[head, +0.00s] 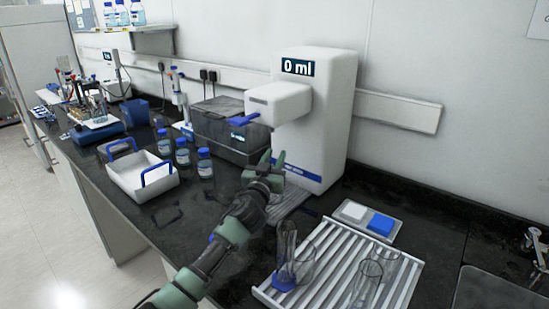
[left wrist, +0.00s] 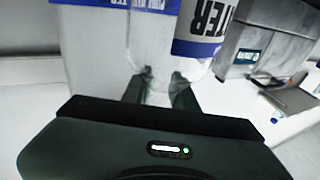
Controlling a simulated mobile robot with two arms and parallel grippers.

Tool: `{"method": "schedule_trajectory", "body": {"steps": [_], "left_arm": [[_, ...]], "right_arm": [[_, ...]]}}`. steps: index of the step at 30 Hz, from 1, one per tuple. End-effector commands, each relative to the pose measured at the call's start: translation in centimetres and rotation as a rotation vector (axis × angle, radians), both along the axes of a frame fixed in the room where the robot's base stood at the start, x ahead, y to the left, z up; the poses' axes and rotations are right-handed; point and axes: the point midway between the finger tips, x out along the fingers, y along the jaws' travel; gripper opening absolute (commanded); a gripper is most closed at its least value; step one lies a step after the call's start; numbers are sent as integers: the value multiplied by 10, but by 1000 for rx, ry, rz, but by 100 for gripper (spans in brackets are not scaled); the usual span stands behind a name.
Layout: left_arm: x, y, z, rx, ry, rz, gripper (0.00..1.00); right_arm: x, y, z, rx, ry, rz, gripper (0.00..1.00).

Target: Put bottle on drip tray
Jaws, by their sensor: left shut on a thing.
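My left gripper (head: 272,160) is in front of the white dispenser, above and near the ribbed drip tray (head: 286,208). In the left wrist view its fingers (left wrist: 159,92) are shut on a clear bottle (left wrist: 152,62), of which only faint see-through outlines show. A curved label with "TER" and a blue band (left wrist: 205,30) shows close above; I cannot tell whether it belongs to the held bottle. In the head view the bottle can hardly be made out, and whether it touches the tray cannot be told. My right gripper is not in view.
The white dispenser (head: 329,120) reads 0 ml. Several blue-capped bottles (head: 205,165) and a white tray with blue handles (head: 137,187) stand to the left. Clear glassware (head: 366,282) stands on a slatted rack (head: 335,262) at the front right, beside a small scale (head: 353,212).

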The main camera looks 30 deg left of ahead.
Motion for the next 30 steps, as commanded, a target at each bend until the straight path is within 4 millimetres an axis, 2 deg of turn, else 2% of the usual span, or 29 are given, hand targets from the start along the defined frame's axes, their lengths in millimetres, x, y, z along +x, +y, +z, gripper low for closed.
{"method": "schedule_trajectory", "body": {"steps": [5, 6, 8, 20, 26, 30], "left_arm": [[0, 0, -3, 0, -2, 0, 0], [0, 0, -3, -1, -1, 0, 34], [0, 0, -2, 0, 0, 0, 50], [-1, 0, 2, 1, 0, 0, 50], [-31, -10, -7, 0, 1, -2, 50], [-61, -20, -12, 0, 1, -1, 50]], "right_arm": [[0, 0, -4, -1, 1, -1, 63], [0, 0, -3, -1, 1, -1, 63], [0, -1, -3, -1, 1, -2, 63], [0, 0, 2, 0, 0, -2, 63], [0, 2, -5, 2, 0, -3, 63], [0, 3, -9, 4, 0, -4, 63]]}}
